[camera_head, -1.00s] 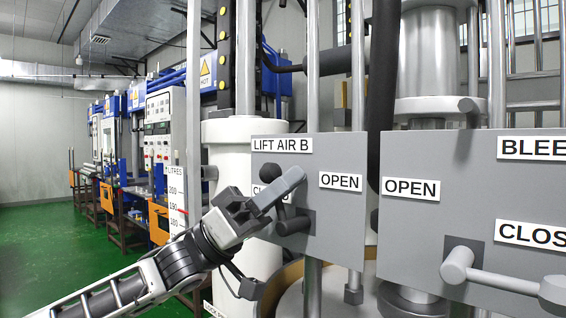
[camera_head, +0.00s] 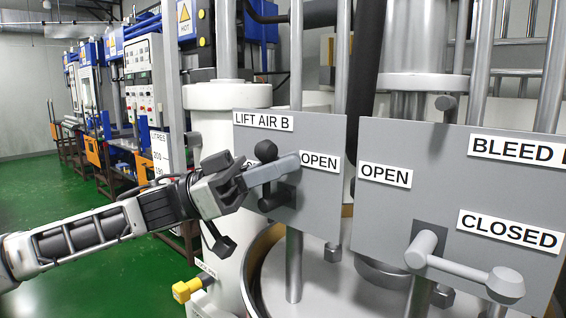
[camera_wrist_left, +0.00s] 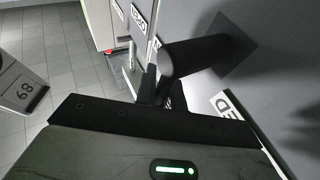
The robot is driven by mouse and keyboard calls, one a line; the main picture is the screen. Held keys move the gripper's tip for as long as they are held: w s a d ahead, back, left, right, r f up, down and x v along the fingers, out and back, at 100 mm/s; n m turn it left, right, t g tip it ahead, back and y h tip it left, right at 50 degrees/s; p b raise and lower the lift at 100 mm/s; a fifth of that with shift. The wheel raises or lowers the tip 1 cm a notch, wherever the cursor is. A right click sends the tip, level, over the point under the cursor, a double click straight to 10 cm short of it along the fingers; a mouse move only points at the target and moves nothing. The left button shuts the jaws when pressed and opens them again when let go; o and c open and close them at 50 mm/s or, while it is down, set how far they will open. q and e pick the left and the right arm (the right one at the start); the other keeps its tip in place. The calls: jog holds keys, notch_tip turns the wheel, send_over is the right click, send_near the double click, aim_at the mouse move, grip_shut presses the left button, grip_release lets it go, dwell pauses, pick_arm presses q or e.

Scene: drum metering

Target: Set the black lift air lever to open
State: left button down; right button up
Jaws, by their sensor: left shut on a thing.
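The black lift air lever (camera_head: 265,152) is on the grey panel marked LIFT AIR B (camera_head: 310,213). Its ball knob is above its hub (camera_head: 276,198), and the lever leans slightly left of upright. The OPEN label (camera_head: 320,161) is to the right; the CLOSED label (camera_head: 252,164) is mostly hidden behind my gripper. My left gripper (camera_head: 275,172) is shut on the lever, just below the knob, with its fingers hiding the shaft. In the left wrist view the black hub (camera_wrist_left: 190,58) stands out from the panel beside my gripper. My right gripper is not in view.
A second grey panel (camera_head: 390,235) at the right carries OPEN, BLEED and CLOSED labels and a grey lever (camera_head: 460,270). A white column (camera_head: 225,110) stands behind the first panel. Green floor lies open at the left.

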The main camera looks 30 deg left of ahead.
pick_arm(q)
jog(key=c, duration=1.5)
grip_release()
jog(key=shift+a+f, duration=0.2)
jog(key=b+v, duration=0.5)
jog(key=v, duration=1)
jog(key=shift+s+a, duration=0.2)
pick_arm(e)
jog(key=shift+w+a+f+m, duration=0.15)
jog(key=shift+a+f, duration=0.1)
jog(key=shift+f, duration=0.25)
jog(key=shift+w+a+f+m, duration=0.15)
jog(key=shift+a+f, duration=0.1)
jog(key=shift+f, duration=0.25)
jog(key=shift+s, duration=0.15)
